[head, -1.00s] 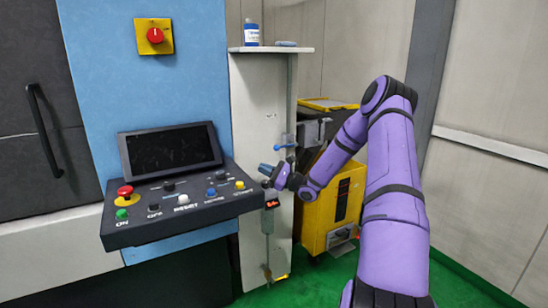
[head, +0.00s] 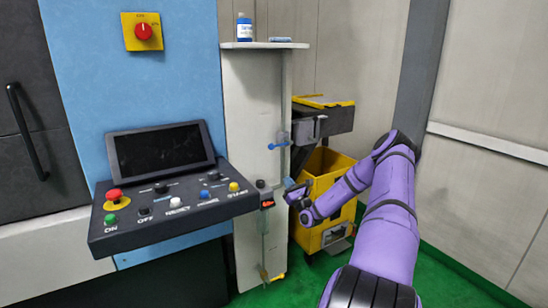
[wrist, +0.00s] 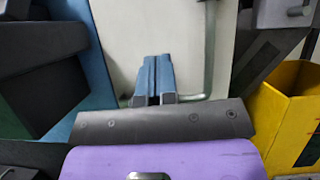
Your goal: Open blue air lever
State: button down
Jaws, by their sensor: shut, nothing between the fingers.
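The blue air lever (head: 278,145) sits on the pipework at the right side of the pale upright panel (head: 249,120). It lies roughly level, its handle pointing left. My gripper (head: 289,182) is below the lever and slightly right of it, apart from it, near the panel's right edge. In the wrist view, the two blue-grey fingers of my gripper (wrist: 158,76) are pressed together with nothing between them, in front of the pale panel. A grey pipe (wrist: 209,50) runs just right of the fingers. I cannot make out the blue lever in the wrist view.
A control console (head: 170,200) with buttons and a dark screen juts out left of the panel. A yellow bin (head: 326,168) stands close on the right. A shelf (head: 264,45) with a blue-and-white bottle (head: 244,28) tops the panel. Green floor lies below.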

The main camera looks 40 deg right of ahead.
jog(key=s+r+x, duration=0.1)
jog(key=r+x, duration=0.1)
jog(key=x, duration=1.1)
jog(key=shift+s+a+r, duration=0.2)
jog(key=shift+a+r, duration=0.05)
jog(key=shift+r, duration=0.05)
jog(key=shift+r, duration=0.1)
jog(key=shift+r, duration=0.2)
